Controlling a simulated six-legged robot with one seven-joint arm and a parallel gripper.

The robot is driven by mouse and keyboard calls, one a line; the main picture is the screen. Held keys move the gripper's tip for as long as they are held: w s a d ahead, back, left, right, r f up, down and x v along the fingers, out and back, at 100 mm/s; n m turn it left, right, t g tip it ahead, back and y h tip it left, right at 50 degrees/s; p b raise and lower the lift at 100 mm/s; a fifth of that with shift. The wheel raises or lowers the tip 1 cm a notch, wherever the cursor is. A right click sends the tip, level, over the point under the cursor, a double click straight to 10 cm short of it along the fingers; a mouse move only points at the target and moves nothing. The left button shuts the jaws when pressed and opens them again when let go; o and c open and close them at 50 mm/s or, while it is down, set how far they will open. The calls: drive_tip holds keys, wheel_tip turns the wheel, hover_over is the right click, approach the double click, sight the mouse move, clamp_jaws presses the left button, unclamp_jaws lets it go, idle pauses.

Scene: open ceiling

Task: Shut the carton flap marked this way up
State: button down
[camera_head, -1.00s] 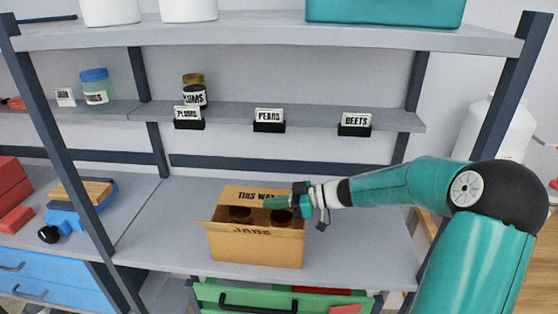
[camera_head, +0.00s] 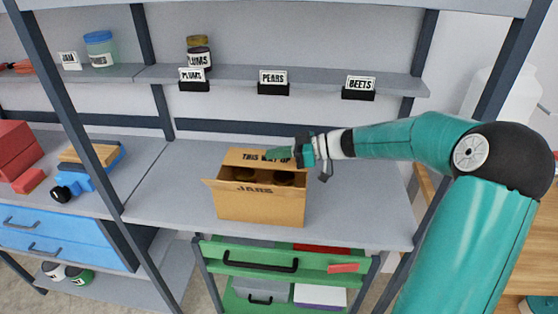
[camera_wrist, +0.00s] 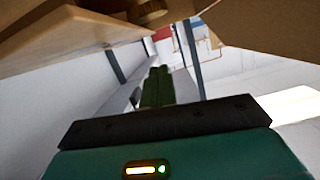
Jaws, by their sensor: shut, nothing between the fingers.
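The open brown carton (camera_head: 260,206), marked JARS, stands on the grey shelf. Its flap marked THIS WAY UP (camera_head: 250,155) stands raised along the far edge. Dark round jar tops show inside the opening. My gripper (camera_head: 278,155) reaches in from the right, its shut green fingers overlapping the flap's lettering. I cannot tell whether they touch the flap. In the wrist view the shut fingers (camera_wrist: 157,85) point ahead with nothing between them. Cardboard (camera_wrist: 60,40) fills the upper left there, beside a brownish lid (camera_wrist: 150,12); which carton panel it is stays unclear.
Labels for plums (camera_head: 194,80), pears (camera_head: 273,83) and beets (camera_head: 360,88) stand on the shelf above the carton. Bare shelf (camera_head: 355,200) lies to the carton's right. A green drawer unit (camera_head: 290,255) stands below.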

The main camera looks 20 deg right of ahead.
drive_tip(key=v, duration=1)
drive_tip(key=shift+s+r, duration=0.1)
drive_tip(key=shift+s, duration=0.05)
